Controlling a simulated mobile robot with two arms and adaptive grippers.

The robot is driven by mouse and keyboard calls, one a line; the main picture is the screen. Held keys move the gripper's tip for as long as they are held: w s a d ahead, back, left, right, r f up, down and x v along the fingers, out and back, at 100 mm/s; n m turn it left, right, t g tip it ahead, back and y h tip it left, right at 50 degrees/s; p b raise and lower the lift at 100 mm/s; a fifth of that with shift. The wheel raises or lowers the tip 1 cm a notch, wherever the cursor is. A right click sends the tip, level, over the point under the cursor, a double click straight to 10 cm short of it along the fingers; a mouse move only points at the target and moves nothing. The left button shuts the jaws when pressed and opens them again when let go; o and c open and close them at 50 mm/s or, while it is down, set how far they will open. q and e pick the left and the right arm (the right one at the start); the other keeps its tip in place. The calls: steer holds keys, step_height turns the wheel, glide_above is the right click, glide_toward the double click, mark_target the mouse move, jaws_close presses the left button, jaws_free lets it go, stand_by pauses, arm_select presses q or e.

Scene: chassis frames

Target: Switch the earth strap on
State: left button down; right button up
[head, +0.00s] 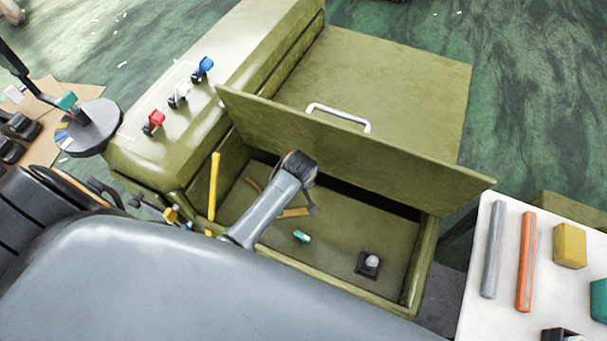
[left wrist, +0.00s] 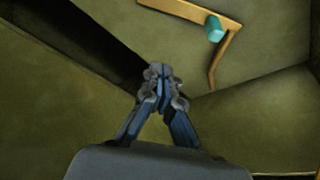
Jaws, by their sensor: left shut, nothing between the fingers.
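An olive chassis box (head: 420,290) stands with its compartment uncovered. Inside is a brass-coloured bent strip (head: 293,213), partly hidden by my arm, with a teal piece (head: 302,236) close by. In the left wrist view the brass strip (left wrist: 228,52) carries the teal piece (left wrist: 214,28). No label shows which part is the earth strap. My left gripper (head: 312,208) reaches down into the compartment near the strip. Its shut, empty fingers (left wrist: 158,72) show in the left wrist view, apart from the strip in the picture. My right gripper is not in view.
A raised lid panel (head: 350,140) with a metal handle stands behind my arm. Red (head: 153,121), white (head: 179,94) and blue (head: 203,68) switches sit on the left top. A yellow bar (head: 213,187) and silver knob (head: 372,261) are inside. A white table (head: 475,315) stands right.

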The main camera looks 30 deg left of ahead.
mark_target(297, 204)
arm_select(q)
steer(key=b+x, duration=0.3)
steer(key=x, duration=0.7)
steer(key=shift+s+f, duration=0.1)
steer(key=shift+f, duration=0.05)
steer(key=shift+s+d+r+p, duration=0.1)
steer(key=shift+s+d+p, duration=0.25)
steer(key=shift+s, duration=0.2)
steer(key=shift+s+d+r+p, duration=0.15)
steer(key=shift+s+d+p, duration=0.25)
steer(key=shift+s, duration=0.2)
steer(key=shift+s+d, duration=0.2)
steer(key=shift+s, duration=0.15)
steer(key=shift+s+d, duration=0.2)
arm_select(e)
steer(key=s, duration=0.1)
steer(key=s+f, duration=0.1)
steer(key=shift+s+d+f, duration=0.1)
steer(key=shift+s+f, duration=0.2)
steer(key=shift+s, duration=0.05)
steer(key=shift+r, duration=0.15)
